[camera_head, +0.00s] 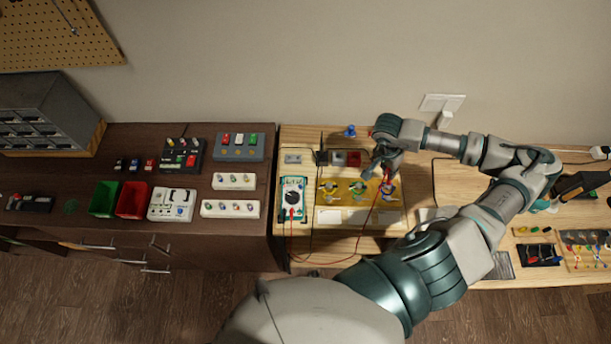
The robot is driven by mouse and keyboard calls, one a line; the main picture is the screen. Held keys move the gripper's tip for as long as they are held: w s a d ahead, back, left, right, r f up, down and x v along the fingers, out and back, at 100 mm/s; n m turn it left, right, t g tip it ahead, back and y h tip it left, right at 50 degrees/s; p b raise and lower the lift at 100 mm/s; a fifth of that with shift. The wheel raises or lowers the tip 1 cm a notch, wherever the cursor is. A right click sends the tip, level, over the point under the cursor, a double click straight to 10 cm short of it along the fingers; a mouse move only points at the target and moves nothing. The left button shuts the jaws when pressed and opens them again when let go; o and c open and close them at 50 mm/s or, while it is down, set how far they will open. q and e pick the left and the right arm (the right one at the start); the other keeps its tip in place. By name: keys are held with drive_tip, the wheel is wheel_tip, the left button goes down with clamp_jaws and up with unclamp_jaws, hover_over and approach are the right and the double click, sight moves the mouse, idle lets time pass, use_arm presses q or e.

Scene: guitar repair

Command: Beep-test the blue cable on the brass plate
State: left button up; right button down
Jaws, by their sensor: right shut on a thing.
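The brass plate (343,200) lies on the light wooden bench, with yellow, green and blue cable pieces in a row on it. The blue cable (389,190) is the rightmost, just below my right gripper. My right gripper (386,173) is over the plate's right part, shut on what looks like a red test probe; a red lead runs down from it. The probe's tip is too small to tell whether it touches the cable. The teal-edged multimeter (292,199) stands left of the plate, its display too small to read. My left gripper is not in view.
A small blue item (350,131) stands at the bench's back edge. Grey and red blocks (345,158) sit behind the plate. Left, a dark cabinet bears green (104,199) and red (132,200) bins and several switch boxes. My right arm covers the bench's right-middle part.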

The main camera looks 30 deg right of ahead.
drive_tip(key=shift+r, duration=0.1)
idle(0.7)
drive_tip(key=shift+r+p, duration=1.75)
drive_tip(key=shift+r, duration=1.2)
